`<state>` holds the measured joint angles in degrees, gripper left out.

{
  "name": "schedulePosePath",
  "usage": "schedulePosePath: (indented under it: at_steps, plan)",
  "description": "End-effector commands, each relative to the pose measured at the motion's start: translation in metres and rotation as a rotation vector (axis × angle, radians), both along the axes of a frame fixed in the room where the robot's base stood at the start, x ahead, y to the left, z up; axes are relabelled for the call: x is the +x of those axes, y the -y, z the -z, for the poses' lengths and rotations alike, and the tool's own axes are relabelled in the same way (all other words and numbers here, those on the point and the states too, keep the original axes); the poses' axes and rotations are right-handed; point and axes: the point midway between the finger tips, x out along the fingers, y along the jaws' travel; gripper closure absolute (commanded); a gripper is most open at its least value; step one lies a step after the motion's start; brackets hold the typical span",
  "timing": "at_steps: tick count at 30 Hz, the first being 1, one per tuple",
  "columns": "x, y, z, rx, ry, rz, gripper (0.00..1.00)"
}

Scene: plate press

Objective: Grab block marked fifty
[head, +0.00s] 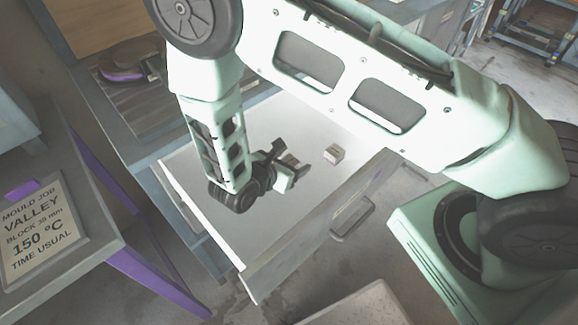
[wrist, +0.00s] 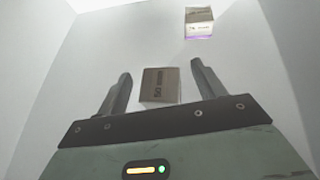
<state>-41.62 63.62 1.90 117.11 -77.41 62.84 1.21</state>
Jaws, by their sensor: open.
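A block with dark upside-down lettering that looks like 50 mm (wrist: 160,86) lies in the white open drawer (head: 215,165). In the wrist view it sits between the two fingers of my gripper (wrist: 161,72), with a gap on each side. My gripper (head: 296,170) is open and low over the drawer floor in the head view, where I cannot clearly make out this block. A second block (wrist: 199,22) stands farther off at upper right, with a purple lower edge and small unreadable lettering. It also shows in the head view (head: 334,154), just right of my gripper.
The drawer's front wall (head: 300,245) has a handle (head: 352,220) outside. A sign (head: 40,227) on the left table reads mould job Valley, block 38 or 39 mm, 150 °C, time usual. The drawer floor around the blocks is otherwise clear.

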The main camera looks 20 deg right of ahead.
Motion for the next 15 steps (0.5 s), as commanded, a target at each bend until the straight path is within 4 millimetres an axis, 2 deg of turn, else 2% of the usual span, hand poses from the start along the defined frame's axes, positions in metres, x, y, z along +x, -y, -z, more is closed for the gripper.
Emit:
schedulePosePath:
  at_steps: [1,2,6,8,15]
  plan:
    - [0.0000,-0.0001,0.0000,0.000,0.000,0.000,0.31]
    - [-0.0001,-0.0002,-0.0001,0.000,0.000,0.000,0.37]
    - [-0.0001,-0.0002,-0.0001,0.000,0.000,0.000,0.76]
    - [-0.0001,-0.0002,-0.0001,0.000,0.000,0.000,0.92]
    - [-0.0002,-0.0001,-0.0005,-0.001,0.001,0.001,0.91]
